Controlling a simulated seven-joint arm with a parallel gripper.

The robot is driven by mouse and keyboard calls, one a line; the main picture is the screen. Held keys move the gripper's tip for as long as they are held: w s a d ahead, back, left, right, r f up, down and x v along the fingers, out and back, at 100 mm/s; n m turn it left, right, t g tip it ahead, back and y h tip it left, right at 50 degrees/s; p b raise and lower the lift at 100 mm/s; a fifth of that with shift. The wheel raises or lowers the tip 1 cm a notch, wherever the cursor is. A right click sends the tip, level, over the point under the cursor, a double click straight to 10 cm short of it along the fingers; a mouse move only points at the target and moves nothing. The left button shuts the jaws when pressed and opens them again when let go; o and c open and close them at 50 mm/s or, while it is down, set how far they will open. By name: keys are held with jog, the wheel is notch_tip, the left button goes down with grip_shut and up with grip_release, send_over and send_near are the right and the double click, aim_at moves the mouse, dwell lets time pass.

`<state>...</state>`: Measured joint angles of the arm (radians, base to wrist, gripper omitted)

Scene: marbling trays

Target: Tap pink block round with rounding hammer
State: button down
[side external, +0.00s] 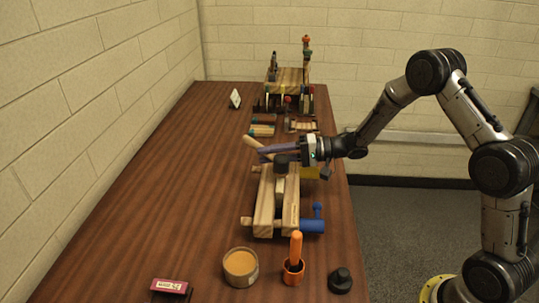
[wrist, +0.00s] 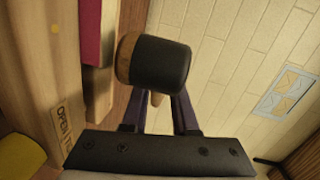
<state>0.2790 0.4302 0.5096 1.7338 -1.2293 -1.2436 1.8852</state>
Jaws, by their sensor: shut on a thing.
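My gripper (side external: 266,153) is shut on the hammer's wooden handle (side external: 252,143), with its purple fingers level above the bench. The hammer's dark head (side external: 282,160) is over the far part of a wooden frame (side external: 264,207). In the wrist view the head (wrist: 160,62) is black with a brown wooden end, and it hides the fingertips. A pink block (wrist: 95,32) lies along the wooden frame (wrist: 50,60), just left of the head. I cannot tell whether head and block touch. The block is not clear in the side view.
A tan-filled jar (side external: 240,268), an orange tool in a holder (side external: 294,268) and a black knob (side external: 340,280) stand in front. A blue clamp (side external: 312,224) sits at the frame's right. A pink-topped box (side external: 171,286) lies front left. Racked tools (side external: 288,90) stand behind.

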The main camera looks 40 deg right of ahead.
jog(key=shift+f, duration=0.55)
jog(key=shift+r, duration=2.65)
